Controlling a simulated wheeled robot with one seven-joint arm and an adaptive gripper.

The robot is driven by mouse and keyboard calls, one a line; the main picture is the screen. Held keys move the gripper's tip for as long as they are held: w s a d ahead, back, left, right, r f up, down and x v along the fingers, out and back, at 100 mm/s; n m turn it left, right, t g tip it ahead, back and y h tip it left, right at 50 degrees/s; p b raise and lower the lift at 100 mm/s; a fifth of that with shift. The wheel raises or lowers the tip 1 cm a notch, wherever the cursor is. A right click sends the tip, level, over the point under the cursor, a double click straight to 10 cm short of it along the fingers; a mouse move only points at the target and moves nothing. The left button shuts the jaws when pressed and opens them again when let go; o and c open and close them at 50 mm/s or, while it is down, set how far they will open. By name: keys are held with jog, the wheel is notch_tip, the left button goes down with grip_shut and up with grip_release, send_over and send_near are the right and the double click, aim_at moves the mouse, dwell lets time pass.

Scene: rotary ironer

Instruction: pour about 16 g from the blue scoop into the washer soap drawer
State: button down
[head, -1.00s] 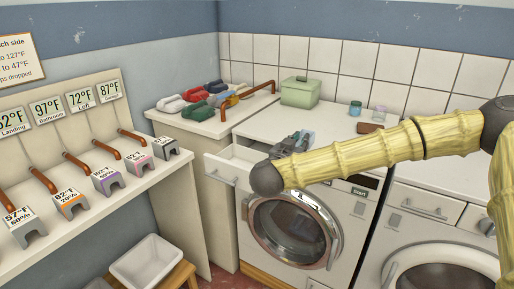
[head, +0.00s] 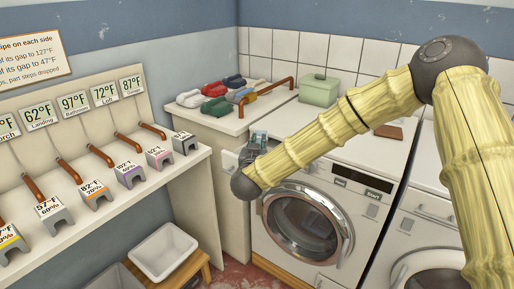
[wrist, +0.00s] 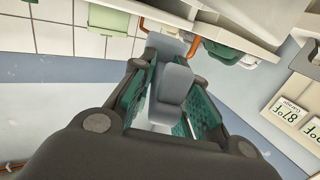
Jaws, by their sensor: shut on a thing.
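My gripper (head: 258,140) is near the front left corner of the washer (head: 345,175), above or beside the soap drawer (head: 231,164). My arm hides most of the drawer in the head view. In the wrist view, my gripper (wrist: 171,85) has its green-padded fingers on both sides of a smooth blue-grey piece (wrist: 171,88), which I take to be the blue scoop. The scoop's bowl and contents are not clear, and its tilt cannot be told.
A green lidded box (head: 319,90) stands at the back of the washer top. Colored items lie on the left counter (head: 212,121) beside a copper pipe (head: 268,90). A shelf with tagged grey blocks (head: 100,190) runs along the left. A white bin (head: 163,252) stands below.

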aim_at(237, 156)
jog(key=w+a+f+n+y+p, duration=0.1)
jog(key=w+a+n+y+p, duration=0.2)
jog(key=a, duration=0.8)
jog(key=shift+f+y, duration=0.3)
jog(key=shift+y, duration=0.8)
jog(key=shift+a, duration=0.15)
jog(key=shift+w+d+f+m+b, duration=0.1)
jog(key=shift+d+m+b, duration=0.3)
jog(key=shift+d+m, duration=0.75)
jog(key=shift+w+d+f+m+b, duration=0.2)
jog(key=shift+d+f+m+b, duration=0.25)
jog(key=shift+d+m, duration=0.2)
jog(key=shift+d+r, duration=0.2)
jog(key=shift+r, duration=0.05)
jog(key=shift+w+d+r+m+y+b, duration=0.1)
jog(key=shift+d+r+m+b, duration=0.3)
jog(key=shift+m, duration=0.9)
jog(key=shift+w+d+r+m+y+b, duration=0.15)
jog(key=shift+d+m+b, duration=0.3)
jog(key=shift+d+m, duration=0.65)
jog(key=shift+w+d+r+m+y+b, duration=0.15)
jog(key=shift+d+m+b, duration=0.3)
jog(key=shift+m, duration=1.05)
